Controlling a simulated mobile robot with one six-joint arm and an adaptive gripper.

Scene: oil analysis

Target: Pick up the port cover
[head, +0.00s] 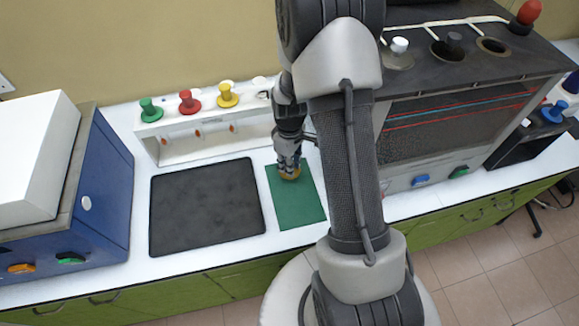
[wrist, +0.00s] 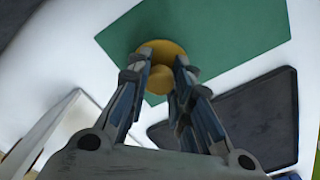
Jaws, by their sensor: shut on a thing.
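The port cover is a round yellow disc with a small knob (head: 289,175). It is at the upper part of the green mat (head: 300,202) and looks to be resting on it. In the wrist view the yellow port cover (wrist: 160,50) lies between the fingertips, over the edge of the green mat (wrist: 215,40). My gripper (head: 289,165) points down at it and is shut on its knob. The fingers partly hide the cover in both views.
A dark grey mat (head: 206,205) lies left of the green one. Behind is a white rack (head: 175,127) with green, red and yellow knobbed pieces. A blue machine (head: 105,200) stands at left. A dark machine (head: 460,75) with top ports, one uncovered, stands at right.

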